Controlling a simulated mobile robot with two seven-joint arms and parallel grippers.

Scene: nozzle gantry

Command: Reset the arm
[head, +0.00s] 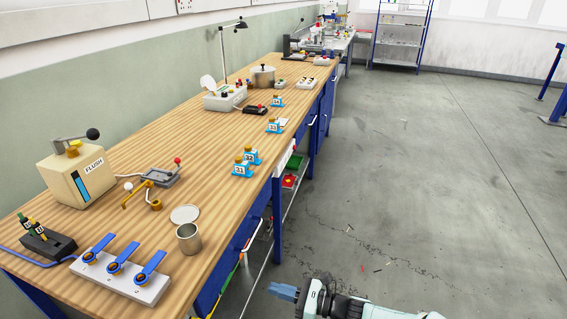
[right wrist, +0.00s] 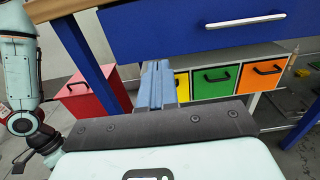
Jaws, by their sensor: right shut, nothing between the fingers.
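My right gripper (head: 286,292) shows at the bottom of the head view, on my pale arm that comes in from the lower right. It is off the front side of the wooden workbench (head: 215,130), over the grey floor. Its blue fingers are together and hold nothing. In the right wrist view the closed fingers (right wrist: 155,86) point toward the bench's underside, below a blue drawer (right wrist: 200,28). My left gripper is not in the head view.
On the bench stand a beige FLUSH box (head: 78,178), a blue-lever valve block (head: 120,270), a metal cup (head: 189,238) and several blue numbered blocks (head: 242,168). Coloured bins (right wrist: 215,82) sit under the bench. The floor (head: 430,190) to the right is mostly clear.

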